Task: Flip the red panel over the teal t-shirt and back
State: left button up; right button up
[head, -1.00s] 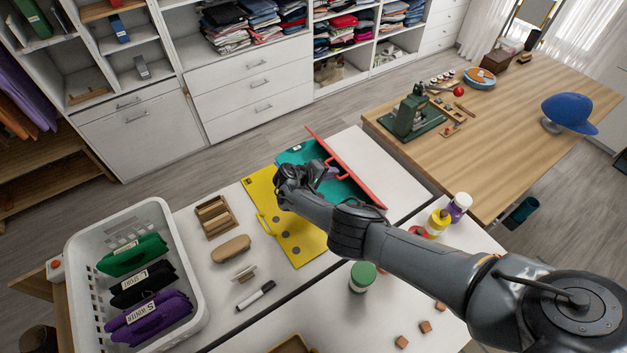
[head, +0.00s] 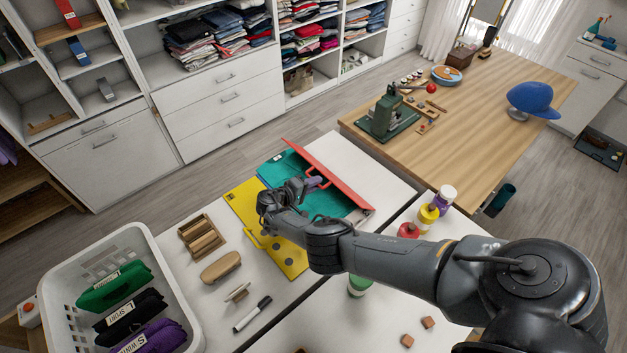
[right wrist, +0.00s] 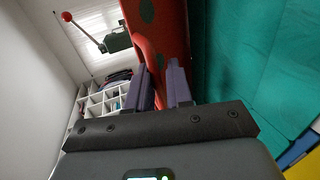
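The red panel (head: 335,180) stands tilted up along the right side of the board, its red handle (head: 322,182) on the side facing my right gripper. The teal t-shirt (head: 283,168) lies flat on the board to its left, partly hidden by my arm and the panel. My right gripper (head: 306,187) is at the handle, above the teal area. My left gripper is not in view.
A yellow panel (head: 244,203) lies flat on the left. A brush (head: 221,267), marker (head: 253,314) and white basket (head: 66,262) are on the near left. Paint bottles (head: 428,216) stand right of the board. The white table beyond the panel (head: 365,165) is clear.

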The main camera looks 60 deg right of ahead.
jog(key=o, duration=0.4)
jog(key=shift+s+a+f, duration=0.2)
jog(key=shift+a+f, duration=0.55)
jog(key=shift+a, duration=0.1)
jog(key=shift+c, duration=0.2)
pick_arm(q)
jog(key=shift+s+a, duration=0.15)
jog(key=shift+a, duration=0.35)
pick_arm(e)
jog(key=shift+r, duration=0.1)
jog(key=shift+a+r, duration=0.1)
jog(key=shift+r, duration=0.05)
jog(key=shift+w+a+r, duration=0.1)
jog(key=shift+a, duration=0.15)
pick_arm(q)
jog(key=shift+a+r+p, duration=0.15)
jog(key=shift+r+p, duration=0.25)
jog(key=shift+p, duration=0.1)
pick_arm(e)
jog(key=v, duration=0.9)
jog(key=shift+a+r, duration=0.25)
jog(key=shift+w, duration=0.1)
